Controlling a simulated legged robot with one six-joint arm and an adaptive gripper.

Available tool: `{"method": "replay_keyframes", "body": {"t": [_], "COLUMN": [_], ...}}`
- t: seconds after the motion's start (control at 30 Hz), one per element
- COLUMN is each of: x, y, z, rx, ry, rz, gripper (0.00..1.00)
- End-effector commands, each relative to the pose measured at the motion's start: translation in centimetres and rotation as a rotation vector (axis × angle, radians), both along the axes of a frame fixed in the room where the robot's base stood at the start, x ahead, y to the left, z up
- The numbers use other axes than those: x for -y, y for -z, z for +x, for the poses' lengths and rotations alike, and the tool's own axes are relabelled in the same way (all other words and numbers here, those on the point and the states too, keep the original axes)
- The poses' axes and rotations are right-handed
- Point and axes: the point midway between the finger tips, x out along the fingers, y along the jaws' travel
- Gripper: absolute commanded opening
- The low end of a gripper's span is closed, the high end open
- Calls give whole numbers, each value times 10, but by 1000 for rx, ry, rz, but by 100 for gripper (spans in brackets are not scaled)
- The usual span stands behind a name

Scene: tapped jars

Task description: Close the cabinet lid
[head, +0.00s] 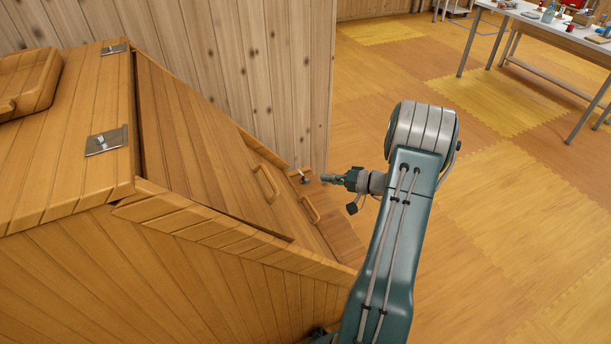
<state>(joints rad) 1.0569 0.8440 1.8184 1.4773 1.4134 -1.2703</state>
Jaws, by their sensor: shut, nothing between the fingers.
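The wooden cabinet (195,260) fills the left of the head view. Its sloping plank lid (195,140) lies down along the slanted top, between the side rims. A curved wooden handle (266,183) stands on the lid near its lower edge. A dark gap shows along the lid's upper edge, and a thin dark line along its near side. I cannot tell whether it sits fully flush. My gripper (326,178) is shut and empty, pointing left, just right of the cabinet's lower front end and apart from the lid handle.
A second wooden handle (310,208) and a small dark metal fitting (304,177) are at the cabinet's lower end. Metal hinges (106,141) sit on the flat top. A plank wall (255,70) stands behind. Open floor (500,200) lies right; a cluttered table (560,31) stands far right.

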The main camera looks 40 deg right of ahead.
Motion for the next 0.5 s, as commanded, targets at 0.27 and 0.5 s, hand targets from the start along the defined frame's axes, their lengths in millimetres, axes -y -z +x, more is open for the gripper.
{"method": "replay_keyframes", "body": {"t": [0.27,0.5], "x": [-14,-35], "y": [12,20], "z": [38,76], "rx": [-1,0], "ry": [-4,-2], "rz": [10,10], "gripper": [0,0]}}
